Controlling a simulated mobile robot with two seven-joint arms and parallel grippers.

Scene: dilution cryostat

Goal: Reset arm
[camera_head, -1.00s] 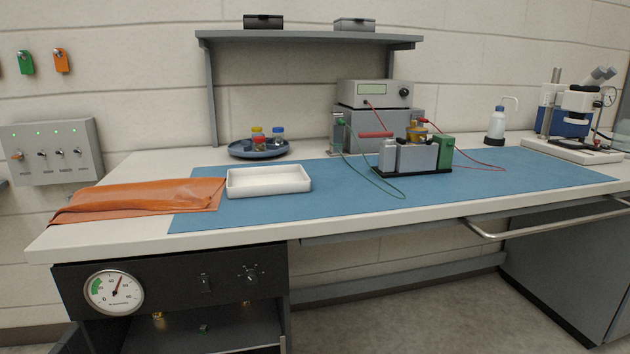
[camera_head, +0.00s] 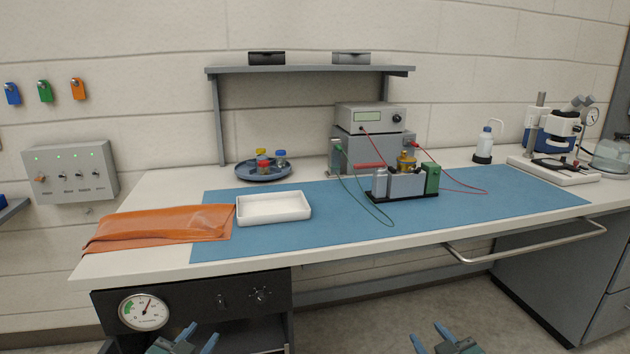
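My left gripper (camera_head: 196,338) shows at the bottom edge of the head view, in front of the dark cabinet under the bench. Its two blue-tipped fingers stand apart with nothing between them. My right gripper (camera_head: 429,338) shows at the bottom edge, right of centre, over the floor. Its fingers are also spread and empty. Both grippers are below the bench top (camera_head: 150,259) and apart from everything on it. Most of both arms is out of the picture.
The bench holds an orange cloth (camera_head: 160,228), a white tray (camera_head: 273,207), a blue mat (camera_head: 440,224), a small device with a red handle (camera_head: 405,184), and a microscope (camera_head: 555,140). A metal rail (camera_head: 525,246) juts from the bench front. A gauge (camera_head: 143,311) sits on the cabinet.

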